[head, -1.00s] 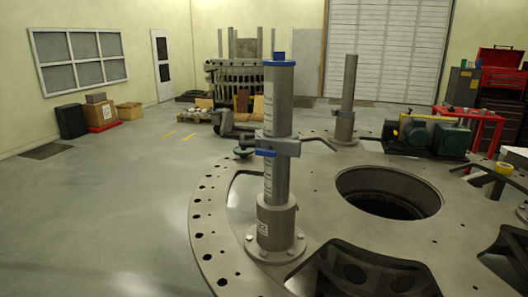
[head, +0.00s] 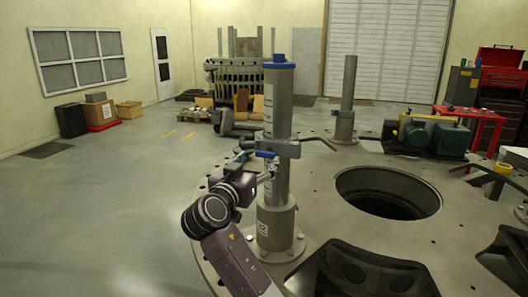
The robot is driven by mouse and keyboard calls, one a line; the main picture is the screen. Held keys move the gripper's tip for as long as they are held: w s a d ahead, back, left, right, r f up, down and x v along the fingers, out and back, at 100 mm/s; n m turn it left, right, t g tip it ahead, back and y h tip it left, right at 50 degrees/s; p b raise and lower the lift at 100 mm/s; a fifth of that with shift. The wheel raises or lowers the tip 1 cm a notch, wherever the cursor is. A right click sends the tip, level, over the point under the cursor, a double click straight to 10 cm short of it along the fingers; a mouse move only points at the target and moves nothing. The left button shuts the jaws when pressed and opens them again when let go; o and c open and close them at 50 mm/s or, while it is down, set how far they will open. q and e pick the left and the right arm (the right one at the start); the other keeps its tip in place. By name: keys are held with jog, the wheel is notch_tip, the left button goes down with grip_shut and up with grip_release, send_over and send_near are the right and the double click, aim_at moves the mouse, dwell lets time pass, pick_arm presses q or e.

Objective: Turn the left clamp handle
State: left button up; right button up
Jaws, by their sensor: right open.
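A grey post (head: 278,105) with a blue collar at its top stands upright on the round metal plate (head: 330,215). A grey clamp (head: 287,147) sits around the post. A short blue handle (head: 266,154) sticks out on the clamp's left side. My right gripper (head: 257,166) is open just below and around the blue handle, at the post's left side. I cannot tell whether its fingers touch the handle. My right arm covers part of the plate's left rim. My left gripper is not in view.
A second post (head: 347,100) with a clamp stands farther back. A dark bent bar (head: 318,139) reaches out right of the front post. The plate has a large round hole (head: 388,195). Green machines (head: 430,136) stand at the right. The floor at the left is clear.

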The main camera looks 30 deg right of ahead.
aim_at(265, 154)
jog(key=p+x, duration=0.1)
jog(key=x, duration=0.3)
jog(key=shift+d+r+p, duration=0.15)
jog(key=shift+d+p, duration=0.05)
jog(key=shift+p, duration=0.15)
jog(key=shift+w+d, duration=0.4)
jog(key=shift+d, duration=0.05)
jog(key=shift+f, duration=0.2)
jog(key=c, duration=1.2)
jog(key=shift+o, duration=0.2)
